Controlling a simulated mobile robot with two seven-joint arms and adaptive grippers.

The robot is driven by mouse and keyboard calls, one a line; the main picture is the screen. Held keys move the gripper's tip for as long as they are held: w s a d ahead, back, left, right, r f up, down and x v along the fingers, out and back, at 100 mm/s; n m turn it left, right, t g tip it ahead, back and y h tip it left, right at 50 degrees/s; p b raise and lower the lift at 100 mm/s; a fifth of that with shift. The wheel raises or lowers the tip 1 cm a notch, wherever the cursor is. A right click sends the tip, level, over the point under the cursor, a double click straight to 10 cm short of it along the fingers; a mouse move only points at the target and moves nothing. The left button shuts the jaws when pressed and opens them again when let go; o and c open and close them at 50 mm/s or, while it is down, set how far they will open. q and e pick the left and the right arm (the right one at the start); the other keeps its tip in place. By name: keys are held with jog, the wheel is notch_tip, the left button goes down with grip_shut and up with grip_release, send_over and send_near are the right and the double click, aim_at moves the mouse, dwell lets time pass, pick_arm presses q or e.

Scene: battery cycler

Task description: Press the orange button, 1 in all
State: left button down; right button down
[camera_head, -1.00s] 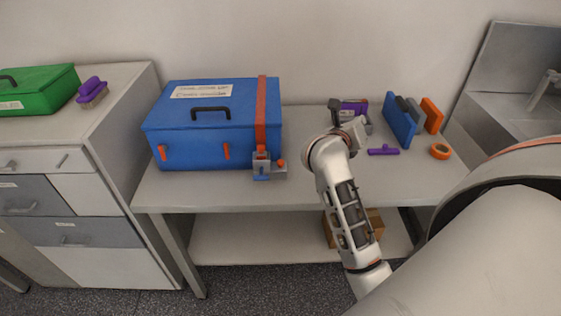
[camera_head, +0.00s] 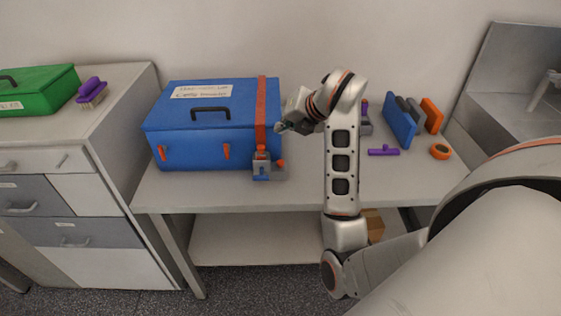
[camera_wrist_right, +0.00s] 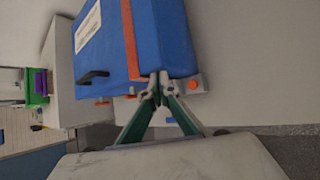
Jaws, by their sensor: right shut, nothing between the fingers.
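A small grey device (camera_head: 268,174) sits on the table against the front right corner of the blue box. An orange button (camera_head: 281,163) is on its right side; it also shows in the right wrist view (camera_wrist_right: 193,85). My right gripper (camera_head: 281,127) is shut and empty. It is raised beside the box's right end, above and behind the button in the head view. In the right wrist view its closed fingertips (camera_wrist_right: 157,80) appear left of the button and overlap part of the device. I cannot tell the exact gap. My left gripper is out of view.
The blue box (camera_head: 190,150) with a red strap (camera_head: 262,105) stands close to my right gripper. A purple piece (camera_head: 383,150), an orange tape roll (camera_head: 440,151) and upright folders (camera_head: 400,121) lie to the right. The table's front strip (camera_head: 215,193) is clear.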

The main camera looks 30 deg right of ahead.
jog(key=shift+f, duration=0.1)
jog(key=shift+f+b, duration=0.7)
jog(key=shift+f, duration=0.1)
jog(key=b, duration=0.4)
send_over(280, 163)
jog(key=f, duration=0.5)
jog(key=shift+s+d+f, duration=0.1)
jog(key=shift+d+f, duration=0.25)
jog(key=shift+f+b, duration=0.6)
jog(key=shift+f, duration=0.15)
